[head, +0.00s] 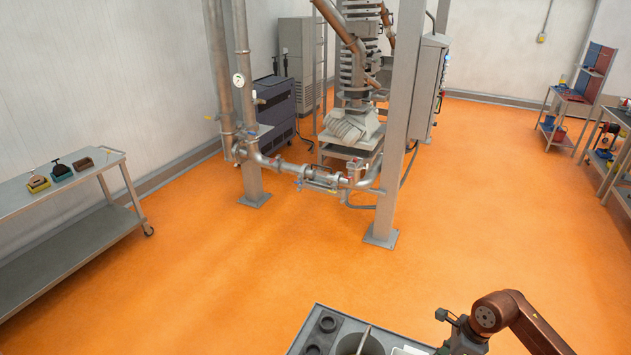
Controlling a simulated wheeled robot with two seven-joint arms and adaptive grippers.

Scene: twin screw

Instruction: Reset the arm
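My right arm (532,328) comes in at the lower right, brown and bent at a joint. Its dark gripper (455,328) is near the bottom edge, just right of a grey tray (318,318). The gripper is small and partly cut off by the frame, so whether its fingers are open or shut does not show. I see nothing clearly held in it. My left arm and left gripper are not in view.
The grey tray holds round dark parts and a cylindrical container (362,345). A metal cart (60,215) stands at the left. Pipework (320,175) and a steel post (385,200) stand ahead. Shelving (600,140) is at the right. The orange floor between is clear.

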